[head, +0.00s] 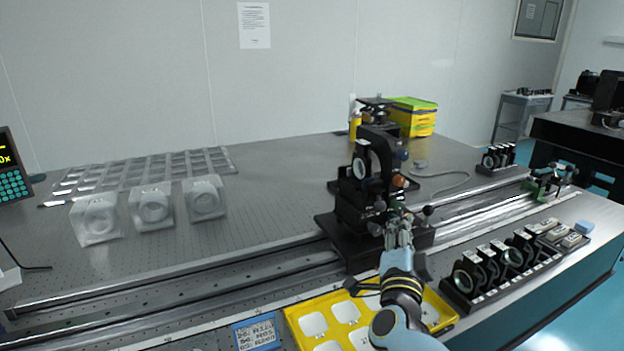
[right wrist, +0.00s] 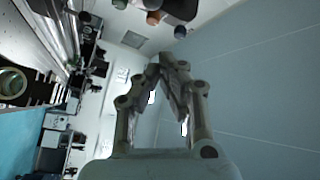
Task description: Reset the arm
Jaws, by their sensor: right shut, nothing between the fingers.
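My right gripper (head: 398,228) is in the head view, raised in front of the black optical mount (head: 366,190) on the rail. Its fingers look closed with nothing between them. The right wrist view shows the same gripper (right wrist: 168,62) with its fingertips together against the blue-grey wall. Whether the fingertips touch the mount's knobs cannot be told from the head view. My left gripper is not in either view.
A yellow tray (head: 294,316) with white pads lies below my right arm. Black lens holders (head: 487,272) stand in a rack at right. Three clear-bagged rings (head: 152,207) lie at left. A metal rail (head: 180,284) crosses the table (head: 260,215). A yellow-green box (head: 412,118) stands behind.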

